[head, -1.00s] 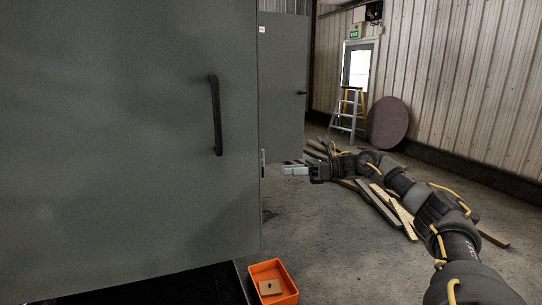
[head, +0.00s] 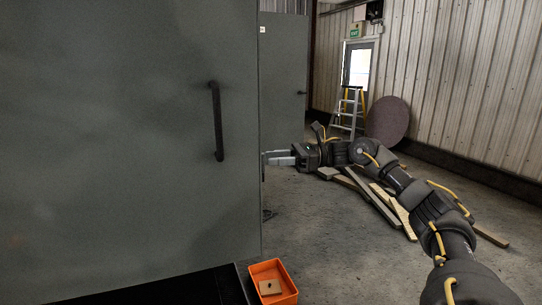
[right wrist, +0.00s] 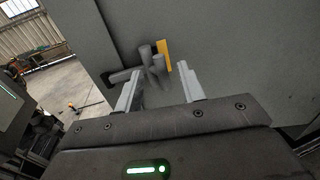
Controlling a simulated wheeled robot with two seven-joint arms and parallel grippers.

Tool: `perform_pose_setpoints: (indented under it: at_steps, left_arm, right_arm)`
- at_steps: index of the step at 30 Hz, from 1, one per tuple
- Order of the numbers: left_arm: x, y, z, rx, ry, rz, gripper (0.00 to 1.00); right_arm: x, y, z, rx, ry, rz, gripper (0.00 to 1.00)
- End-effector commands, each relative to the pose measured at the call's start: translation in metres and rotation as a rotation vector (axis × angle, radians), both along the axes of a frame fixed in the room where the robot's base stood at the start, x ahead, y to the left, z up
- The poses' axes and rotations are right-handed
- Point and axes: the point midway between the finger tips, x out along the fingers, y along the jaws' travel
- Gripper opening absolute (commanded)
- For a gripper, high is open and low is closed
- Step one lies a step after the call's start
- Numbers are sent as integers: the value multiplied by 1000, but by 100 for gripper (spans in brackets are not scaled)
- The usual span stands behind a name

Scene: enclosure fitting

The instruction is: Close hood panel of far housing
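A large grey panel (head: 130,130) with a black vertical handle (head: 218,120) fills the left of the head view. Behind its right edge a second grey panel (head: 284,85) with a small dark handle stands out; I cannot tell for certain which is the far housing's hood panel. My right gripper (head: 268,158) is beside the near panel's right edge, its tips partly hidden there. In the right wrist view its fingers (right wrist: 157,83) are apart, with a grey lever-like latch (right wrist: 156,68) and a yellow strip (right wrist: 164,55) on a grey surface between and beyond them. My left gripper is not in view.
An orange bin (head: 273,282) with a tan block (head: 270,287) stands on the floor at the bottom. Wooden planks (head: 372,198) lie under my right arm. A stepladder (head: 347,112) and a round brown disc (head: 388,122) are at the back wall.

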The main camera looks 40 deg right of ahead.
Motion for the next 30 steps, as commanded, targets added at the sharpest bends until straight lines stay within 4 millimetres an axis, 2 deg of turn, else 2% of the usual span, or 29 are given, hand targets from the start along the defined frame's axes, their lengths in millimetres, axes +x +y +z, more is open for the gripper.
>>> perform_pose_setpoints:
  at_steps: [6,14,24,30]
  left_arm:
    - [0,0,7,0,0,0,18]
    - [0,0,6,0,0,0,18]
    - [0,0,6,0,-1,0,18]
    - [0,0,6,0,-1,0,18]
  right_arm:
    - [8,13,1,0,-1,0,39]
    - [9,14,0,0,-1,-1,39]
    - [9,14,0,0,-1,-2,0]
    - [9,14,1,0,-2,-3,0]
